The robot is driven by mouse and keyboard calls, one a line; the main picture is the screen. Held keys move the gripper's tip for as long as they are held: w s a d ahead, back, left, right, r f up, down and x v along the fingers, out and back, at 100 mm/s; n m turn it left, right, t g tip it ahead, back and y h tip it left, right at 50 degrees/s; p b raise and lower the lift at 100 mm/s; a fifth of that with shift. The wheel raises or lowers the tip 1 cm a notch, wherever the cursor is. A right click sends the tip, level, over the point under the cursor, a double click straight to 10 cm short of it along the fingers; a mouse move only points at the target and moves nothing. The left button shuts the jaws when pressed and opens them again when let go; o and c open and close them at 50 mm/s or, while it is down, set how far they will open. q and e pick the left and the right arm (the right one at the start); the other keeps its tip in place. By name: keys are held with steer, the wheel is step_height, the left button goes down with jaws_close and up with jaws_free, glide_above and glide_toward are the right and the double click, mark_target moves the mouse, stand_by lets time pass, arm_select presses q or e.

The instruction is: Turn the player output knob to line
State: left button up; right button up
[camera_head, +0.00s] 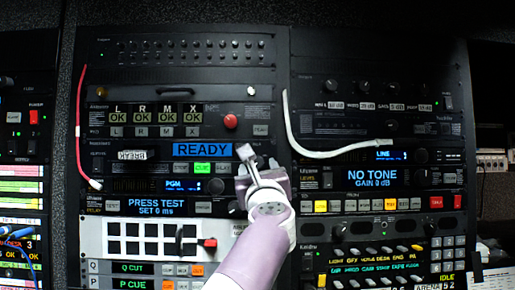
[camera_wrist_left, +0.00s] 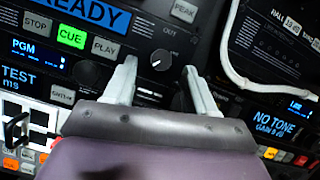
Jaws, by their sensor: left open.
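A round black knob (camera_wrist_left: 161,60) with a short white pointer mark sits on the player panel in the left wrist view, right of the PLAY button. The mark appears to point to the lower left; position labels are too small to read. My left gripper (camera_head: 261,161) is open in front of the panel in the head view and mostly hides this knob there. In the left wrist view my left gripper's fingertips (camera_wrist_left: 160,69) stand on either side of the knob, and contact cannot be told. My right gripper is not in view.
The READY display (camera_head: 202,149) is left of the gripper. A PGM display (camera_head: 183,186) with its own knob (camera_head: 215,186) is below it. A white cable (camera_head: 293,130) hangs to the right, a red cable (camera_head: 80,125) to the left. A LINE display (camera_head: 384,155) is on the right rack.

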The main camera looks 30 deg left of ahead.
mark_target(258, 162)
arm_select(q)
steer(key=x, duration=0.2)
steer(key=p+x, duration=0.1)
steer(key=x, duration=0.1)
steer(key=shift+w+d+f+p, duration=0.1)
steer(key=shift+w+f+p, duration=0.05)
steer(key=shift+w+p, duration=0.2)
steer(key=shift+s, duration=0.3)
steer(key=shift+w, duration=0.1)
jaws_close()
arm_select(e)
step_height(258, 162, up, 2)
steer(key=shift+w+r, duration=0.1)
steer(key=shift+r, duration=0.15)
